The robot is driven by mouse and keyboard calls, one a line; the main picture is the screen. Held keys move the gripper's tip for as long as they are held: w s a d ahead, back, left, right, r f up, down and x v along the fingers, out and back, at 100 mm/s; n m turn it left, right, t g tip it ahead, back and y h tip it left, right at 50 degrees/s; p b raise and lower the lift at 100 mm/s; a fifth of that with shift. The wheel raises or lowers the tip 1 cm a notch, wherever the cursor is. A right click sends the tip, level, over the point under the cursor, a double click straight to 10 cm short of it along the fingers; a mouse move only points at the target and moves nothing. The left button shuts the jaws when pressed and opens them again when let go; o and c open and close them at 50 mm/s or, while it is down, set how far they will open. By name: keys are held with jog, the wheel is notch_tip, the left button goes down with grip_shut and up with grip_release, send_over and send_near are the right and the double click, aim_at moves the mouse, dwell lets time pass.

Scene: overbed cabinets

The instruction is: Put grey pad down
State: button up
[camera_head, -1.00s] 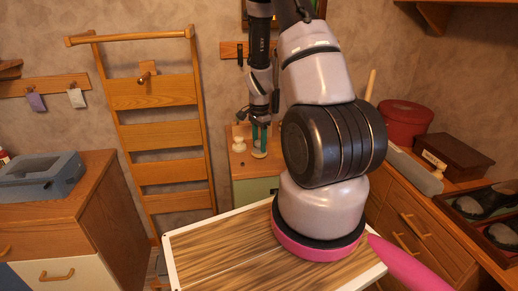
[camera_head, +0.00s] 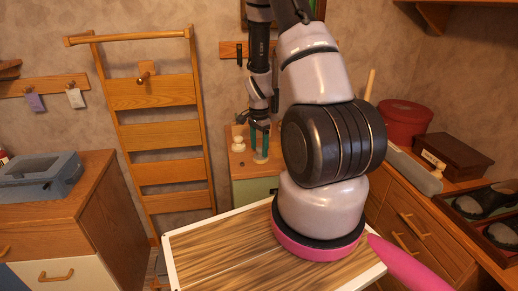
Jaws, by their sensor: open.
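My gripper (camera_head: 259,146) is open, its two teal fingers pointing down over the small cabinet (camera_head: 239,163) by the back wall. A small pale greyish thing (camera_head: 260,158), which may be the grey pad, lies on the cabinet top below the fingertips. It is too small to tell its shape or whether a finger still touches it.
A white knobbed object (camera_head: 238,144) stands close left of my gripper on the same top. A wooden ladder rack (camera_head: 155,140) leans at the left. A sideboard (camera_head: 440,215) with a red round box (camera_head: 405,122) stands at the right.

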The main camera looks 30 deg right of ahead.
jog(key=s+a+r+n+t+y, duration=0.1)
jog(key=s+a+r+n+t, duration=0.15)
jog(key=r, duration=1.25)
jog(key=s+a+r+n+t, duration=0.15)
jog(key=a+r, duration=0.25)
jog(key=r, duration=1)
jog(key=s+a+r+n+t, duration=0.1)
jog(key=s+a+r+n, duration=0.2)
jog(key=s+r, duration=0.3)
jog(key=s+a+r+n+t+y, duration=0.1)
jog(key=s+a+r+n, duration=0.3)
jog(key=s, duration=0.5)
jog(key=shift+s+r+n+t, duration=0.4)
jog(key=shift+r+t, duration=0.2)
jog(key=shift+r, duration=0.35)
jog(key=shift+w, duration=0.1)
